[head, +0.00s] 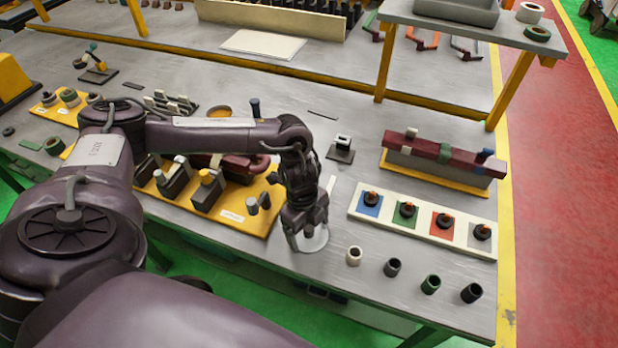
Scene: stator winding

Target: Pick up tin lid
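A round, pale grey disc (316,241), which looks like the tin lid, lies at the front edge of the grey table. My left gripper (307,230) points down right over it and hides its far part. The fingertips look spaced apart at the disc, but I cannot tell whether they touch or grip it. My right gripper is not in view.
An orange board (237,221) with dark blocks lies left of the gripper. Several small cylinders, a white one (354,256) nearest, stand to the right along the front edge. Behind them is a white tray (425,224) with coloured squares. A maroon bar (440,154) stands further back.

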